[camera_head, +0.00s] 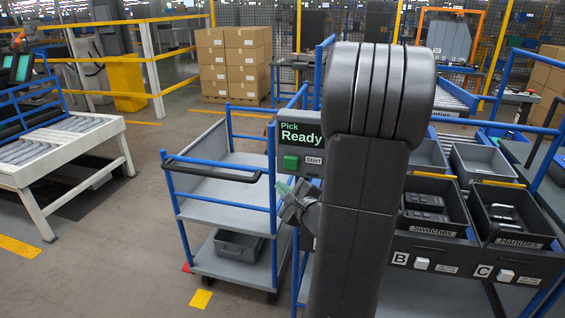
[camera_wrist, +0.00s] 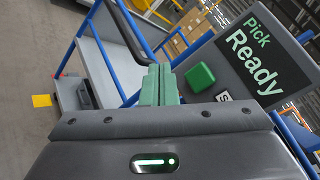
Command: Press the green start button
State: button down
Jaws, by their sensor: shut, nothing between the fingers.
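The green start button (camera_head: 291,162) is on a dark panel (camera_head: 284,140) that reads "Pick Ready", with a "Start" label to its right. In the wrist view the green button (camera_wrist: 200,77) is a raised square right of my fingertips. My gripper (camera_wrist: 159,72) has green fingers that are closed together with nothing between them. In the head view my gripper (camera_head: 282,187) is just below and left of the button, partly hidden by my arm. A gap shows between the fingertips and the button in the wrist view; their depth apart is hard to judge.
A blue-railed cart (camera_head: 226,165) stands left of the panel, with a grey bin (camera_head: 240,246) on its lower shelf. Bins of switches (camera_head: 432,228) and handles (camera_head: 513,237) are at right. A roller conveyor (camera_head: 65,140) is far left. Floor between conveyor and cart is clear.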

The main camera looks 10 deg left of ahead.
dwell(0.3)
jog(key=p, duration=0.2)
send_near(286, 164)
jog(key=shift+s+a+x, duration=0.15)
jog(key=shift+x, duration=0.7)
jog(key=shift+s+a+x, duration=0.15)
jog(key=shift+x, duration=0.75)
jog(key=shift+s+a+x, duration=0.15)
jog(key=shift+x, duration=0.7)
jog(key=shift+f, duration=0.15)
jog(key=shift+w, duration=0.4)
jog(key=shift+w+b, duration=0.4)
jog(key=shift+w, duration=0.2)
jog(key=shift+s, duration=0.1)
dwell(0.5)
jog(key=shift+s+b, duration=0.7)
jog(key=shift+s, duration=0.2)
jog(key=shift+s, duration=0.1)
